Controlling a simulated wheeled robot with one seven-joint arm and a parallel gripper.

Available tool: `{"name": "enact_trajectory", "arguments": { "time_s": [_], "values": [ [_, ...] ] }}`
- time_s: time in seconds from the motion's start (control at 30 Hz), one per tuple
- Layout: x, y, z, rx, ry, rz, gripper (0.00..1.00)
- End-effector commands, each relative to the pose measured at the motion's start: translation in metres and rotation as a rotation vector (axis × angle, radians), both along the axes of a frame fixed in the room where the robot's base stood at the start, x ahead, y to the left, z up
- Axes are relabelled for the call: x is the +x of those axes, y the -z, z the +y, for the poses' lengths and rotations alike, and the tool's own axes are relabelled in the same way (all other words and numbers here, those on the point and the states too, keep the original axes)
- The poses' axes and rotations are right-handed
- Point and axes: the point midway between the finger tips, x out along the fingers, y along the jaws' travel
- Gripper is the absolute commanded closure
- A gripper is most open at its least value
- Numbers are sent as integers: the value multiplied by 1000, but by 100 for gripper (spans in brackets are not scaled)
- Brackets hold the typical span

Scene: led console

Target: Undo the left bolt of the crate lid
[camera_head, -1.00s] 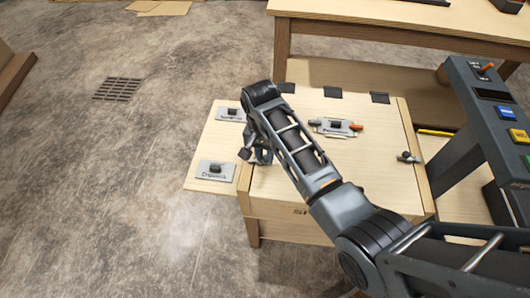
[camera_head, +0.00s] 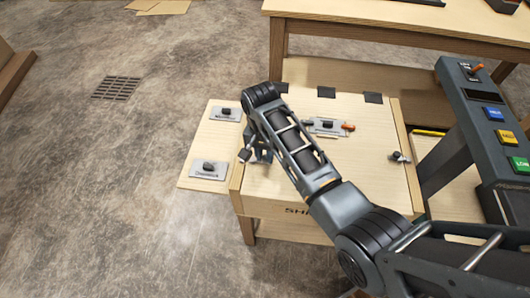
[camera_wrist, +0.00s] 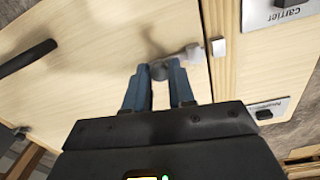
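The wooden crate lid (camera_head: 345,180) lies closed, with dark hinges along its far edge. My gripper (camera_head: 256,157) is over the lid's left edge and mostly hides the left bolt in the head view. In the wrist view my fingers (camera_wrist: 159,72) stand on both sides of the bolt's dark round knob (camera_wrist: 158,70) and appear closed on it. The left bolt's pale end piece (camera_wrist: 193,53) lies on the lid side of the seam. A pale catch block (camera_wrist: 218,47) sits across the seam, with a small gap between them. The right bolt (camera_head: 399,157) sits at the lid's right edge.
A side board with labelled plates (camera_head: 209,170) adjoins the crate's left. A plate with an orange-tipped part (camera_head: 328,127) is on the lid. A console with coloured buttons (camera_head: 492,113) stands at right, a table (camera_head: 400,22) behind.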

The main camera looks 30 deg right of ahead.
Motion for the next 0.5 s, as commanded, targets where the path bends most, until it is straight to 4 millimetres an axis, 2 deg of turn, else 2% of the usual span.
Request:
{"name": "enact_trajectory", "arguments": {
  "time_s": [0.03, 0.3, 0.5],
  "values": [
    [-3, 2, -4, -5, 8, 9, 74],
    [-2, 2, -3, -3, 6, 7, 50],
    [-2, 1, -3, -2, 5, 5, 50]
  ]
}}
